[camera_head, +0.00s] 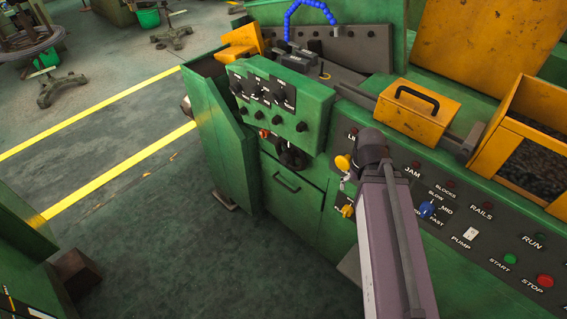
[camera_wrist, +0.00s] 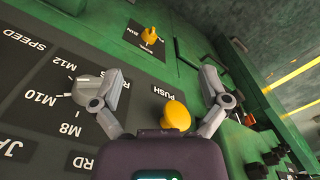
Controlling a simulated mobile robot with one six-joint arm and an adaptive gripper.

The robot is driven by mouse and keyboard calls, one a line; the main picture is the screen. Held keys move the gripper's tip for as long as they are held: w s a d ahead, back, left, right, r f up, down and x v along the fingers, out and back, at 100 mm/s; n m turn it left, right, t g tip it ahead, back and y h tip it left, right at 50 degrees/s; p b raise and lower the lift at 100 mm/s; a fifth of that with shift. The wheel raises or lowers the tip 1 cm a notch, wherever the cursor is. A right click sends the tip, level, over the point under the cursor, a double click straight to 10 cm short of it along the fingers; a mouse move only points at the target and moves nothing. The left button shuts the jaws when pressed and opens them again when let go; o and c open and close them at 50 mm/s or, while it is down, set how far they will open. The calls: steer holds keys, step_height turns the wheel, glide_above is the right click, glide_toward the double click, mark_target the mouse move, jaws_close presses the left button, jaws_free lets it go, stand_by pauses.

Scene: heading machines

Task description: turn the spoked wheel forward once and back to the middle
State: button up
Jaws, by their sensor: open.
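A dark round part (camera_head: 291,158) under the green control box looks like the spoked wheel, but its spokes are too small to make out. My gripper (camera_wrist: 163,78) is open and empty, in front of the black label panel. In the wrist view a yellow push button (camera_wrist: 178,115) shows between its fingers, and the left finger overlaps a grey selector knob (camera_wrist: 80,90); I cannot tell if they touch. In the head view my arm ends right of the dark part, apart from it, and the fingers are mostly hidden. I cannot clearly identify the wheel in the wrist view.
The green control box (camera_head: 278,105) with black knobs juts out above the dark part. A yellow switch (camera_wrist: 150,35) stands beyond the fingers. A yellow box with a black handle (camera_head: 416,108) sits on the machine. The floor (camera_head: 150,235) left of the machine is mostly clear.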

step_height(320, 180, down, 25)
steer(key=w+b, duration=0.2)
steer(key=b, duration=2.2)
steer(key=n+t+h+b, duration=1.15)
steer(key=n+t, duration=0.25)
steer(key=n, duration=1.2)
glide_toward(282, 161)
steer(key=v, duration=0.3)
steer(key=shift+s+d+r+y, duration=0.1)
steer(key=shift+s+r+y, duration=0.05)
steer(key=shift+s+y, duration=0.1)
steer(key=shift+w+d, duration=0.1)
steer(key=shift+x, duration=6.8)
